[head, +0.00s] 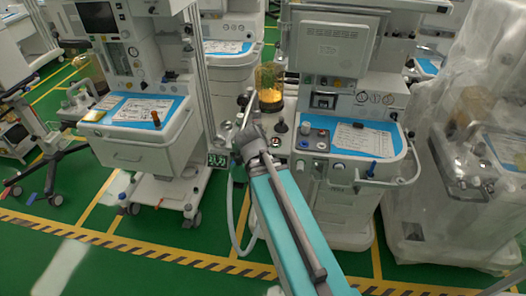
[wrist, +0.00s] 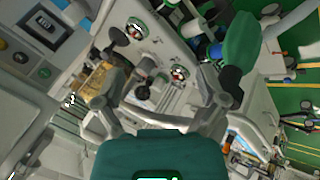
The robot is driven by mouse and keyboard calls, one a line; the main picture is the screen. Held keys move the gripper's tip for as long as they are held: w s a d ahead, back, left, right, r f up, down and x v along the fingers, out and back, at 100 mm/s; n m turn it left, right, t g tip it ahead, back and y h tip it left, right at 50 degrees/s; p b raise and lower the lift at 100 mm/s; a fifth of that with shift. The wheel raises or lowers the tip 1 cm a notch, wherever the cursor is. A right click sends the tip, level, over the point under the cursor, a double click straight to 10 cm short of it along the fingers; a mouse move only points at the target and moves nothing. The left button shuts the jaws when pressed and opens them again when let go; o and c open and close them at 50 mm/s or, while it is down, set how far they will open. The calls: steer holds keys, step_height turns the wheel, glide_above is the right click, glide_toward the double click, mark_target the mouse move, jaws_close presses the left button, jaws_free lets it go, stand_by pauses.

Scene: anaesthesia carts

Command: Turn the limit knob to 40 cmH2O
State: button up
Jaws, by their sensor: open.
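The anaesthesia cart (head: 335,90) stands right of my arm in the head view. A dark knob (head: 282,127) on a pale base sits at its left side, below the amber bellows canister (head: 270,88). I cannot read any scale or tell for certain that this is the limit knob. My gripper (head: 246,112) is left of the canister and this knob, apart from them. In the wrist view my gripper (wrist: 165,90) is open, with its fingers spread and nothing between them. A dark knob (wrist: 142,91) on the cart shows beyond the gap, nearer the left finger.
A white worktop with a blue mat (head: 375,140) lies right of the knobs. A second cart (head: 140,140) stands to the left, and a plastic-covered machine (head: 470,170) to the right. Green floor (head: 60,250) with yellow-black tape is clear in front.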

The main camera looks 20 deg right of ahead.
steer(key=shift+c, duration=0.3)
steer(key=s+a+f+m+g+y, duration=0.1)
steer(key=s+a+f+g+y, duration=0.1)
steer(key=s+a, duration=0.2)
steer(key=s+a+f+m+g+y, duration=0.1)
steer(key=s+a+g+y, duration=0.2)
steer(key=a, duration=0.7)
steer(key=shift+s+f+m, duration=0.4)
steer(key=shift+s, duration=0.45)
steer(key=shift+d, duration=0.15)
steer(key=c, duration=0.4)
steer(key=shift+s, duration=0.1)
